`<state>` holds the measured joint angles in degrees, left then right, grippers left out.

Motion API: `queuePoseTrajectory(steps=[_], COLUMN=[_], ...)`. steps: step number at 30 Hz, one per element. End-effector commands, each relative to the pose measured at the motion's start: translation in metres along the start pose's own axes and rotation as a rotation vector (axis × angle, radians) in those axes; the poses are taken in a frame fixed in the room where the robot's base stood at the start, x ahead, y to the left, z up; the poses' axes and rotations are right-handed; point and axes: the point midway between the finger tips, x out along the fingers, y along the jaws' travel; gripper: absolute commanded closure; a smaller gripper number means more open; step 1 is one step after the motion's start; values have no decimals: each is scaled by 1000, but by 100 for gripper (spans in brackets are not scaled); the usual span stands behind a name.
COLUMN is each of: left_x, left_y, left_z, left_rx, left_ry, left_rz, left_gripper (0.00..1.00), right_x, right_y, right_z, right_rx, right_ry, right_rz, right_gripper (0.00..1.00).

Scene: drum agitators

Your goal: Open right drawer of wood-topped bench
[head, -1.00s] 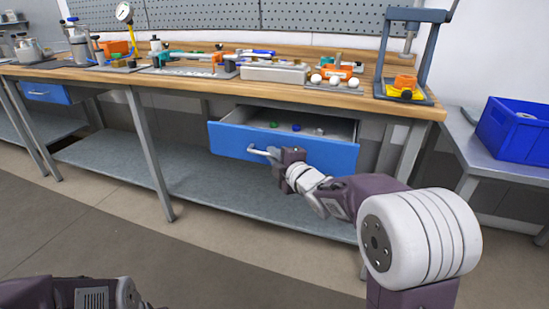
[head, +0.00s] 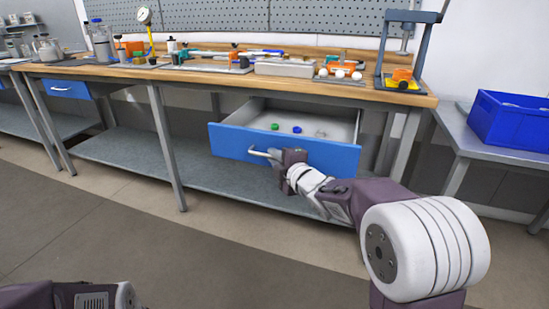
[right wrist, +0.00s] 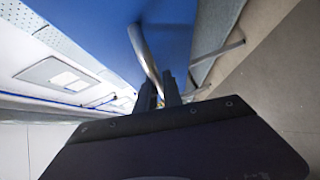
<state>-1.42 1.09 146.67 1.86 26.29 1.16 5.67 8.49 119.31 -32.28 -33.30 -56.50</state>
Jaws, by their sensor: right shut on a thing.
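The wood-topped bench (head: 230,82) stands across the head view. Its right drawer (head: 240,142) has a blue front and is pulled well out, with a few small things, one green and one blue, inside. My right gripper (head: 278,155) is at the drawer's silver handle (head: 258,152) and shut on it. In the right wrist view the fingers (right wrist: 160,90) close around the handle bar (right wrist: 143,50) in front of the blue drawer front (right wrist: 185,30). My left gripper is not in view; only part of my left arm shows at the lower left.
A second blue drawer (head: 68,89) at the bench's left is shut. A lower shelf (head: 130,158) runs under the bench. A blue crate (head: 510,120) sits on a grey table (head: 460,135) at the right. The floor in front is clear.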

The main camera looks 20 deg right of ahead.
Motion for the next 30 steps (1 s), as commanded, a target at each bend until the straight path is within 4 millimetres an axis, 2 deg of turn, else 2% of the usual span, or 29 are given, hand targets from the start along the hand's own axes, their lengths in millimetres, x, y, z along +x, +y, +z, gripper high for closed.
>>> queuePoseTrajectory(steps=[5, 6, 7, 17, 20, 30], left_x=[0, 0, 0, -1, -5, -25], left_y=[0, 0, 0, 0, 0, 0], left_z=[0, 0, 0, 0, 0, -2], left_rx=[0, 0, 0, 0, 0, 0], left_ry=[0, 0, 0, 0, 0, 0], left_rz=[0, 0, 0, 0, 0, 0], left_gripper=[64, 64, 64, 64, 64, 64], right_x=[0, 0, 0, -2, -12, -71], right_y=[0, 0, 0, 0, 2, 3], right_z=[0, 0, 0, 0, 0, 0], right_rx=[1, 1, 1, 1, 1, 1], right_ry=[-1, -1, -1, 0, -1, -2], right_rz=[-1, -1, -1, 0, 0, 1], right_gripper=[100, 84, 80, 80, 80, 80])
